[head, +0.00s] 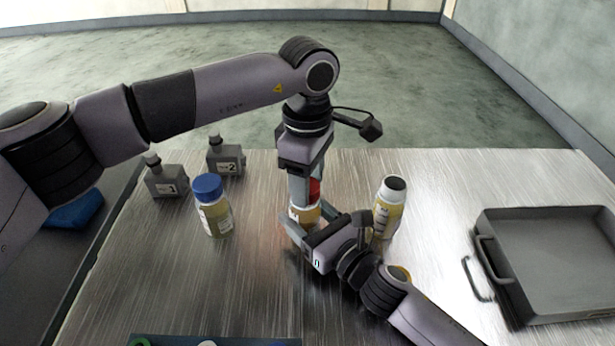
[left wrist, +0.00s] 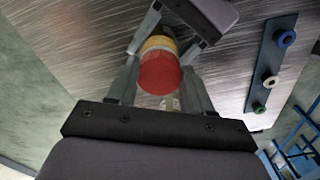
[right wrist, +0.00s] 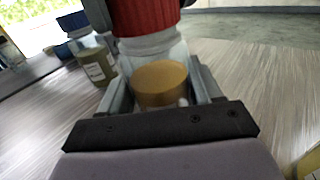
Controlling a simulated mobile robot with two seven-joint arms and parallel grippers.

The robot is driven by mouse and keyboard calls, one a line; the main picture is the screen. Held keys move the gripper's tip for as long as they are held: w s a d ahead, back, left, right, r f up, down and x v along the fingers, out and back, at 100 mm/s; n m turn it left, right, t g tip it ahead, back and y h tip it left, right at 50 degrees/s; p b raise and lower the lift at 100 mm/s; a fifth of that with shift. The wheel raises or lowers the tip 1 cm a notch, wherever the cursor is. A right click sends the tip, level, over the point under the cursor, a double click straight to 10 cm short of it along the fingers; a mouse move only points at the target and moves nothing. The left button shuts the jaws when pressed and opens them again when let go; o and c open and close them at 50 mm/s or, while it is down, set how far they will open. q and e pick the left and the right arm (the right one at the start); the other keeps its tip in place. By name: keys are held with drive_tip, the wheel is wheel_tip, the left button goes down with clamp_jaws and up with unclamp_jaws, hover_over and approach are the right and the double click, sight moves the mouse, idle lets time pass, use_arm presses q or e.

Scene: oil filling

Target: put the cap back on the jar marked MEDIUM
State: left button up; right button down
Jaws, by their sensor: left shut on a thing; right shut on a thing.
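The jar (head: 303,213) with amber contents stands in the middle of the table, and part of its dark label letter shows. My right gripper (head: 312,224) is shut around its body from the side. In the right wrist view the jar (right wrist: 160,84) shows between the fingers. A red cap (head: 314,189) is held from above by my left gripper (head: 303,192), which points straight down. In the right wrist view the red cap (right wrist: 146,16) sits at the top of the jar's pale neck; whether it is threaded on cannot be told. The left wrist view shows the cap (left wrist: 160,74) between both fingers.
A blue-capped jar (head: 212,208) stands to the left, with grey bottles 1 (head: 167,181) and 2 (head: 226,157) behind. A grey tray (head: 550,262) is at right. A blue rack (left wrist: 271,62) lies at the front edge.

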use_arm(q)
drive_tip(key=m, duration=0.5)
drive_tip(key=shift+s, duration=0.1)
drive_tip(key=m, duration=0.6)
drive_tip(key=shift+a, duration=0.15)
drive_tip(key=m, duration=0.6)
drive_tip(key=shift+a, duration=0.1)
drive_tip(key=m, duration=0.6)
drive_tip(key=shift+a, duration=0.1)
drive_tip(key=o, duration=1)
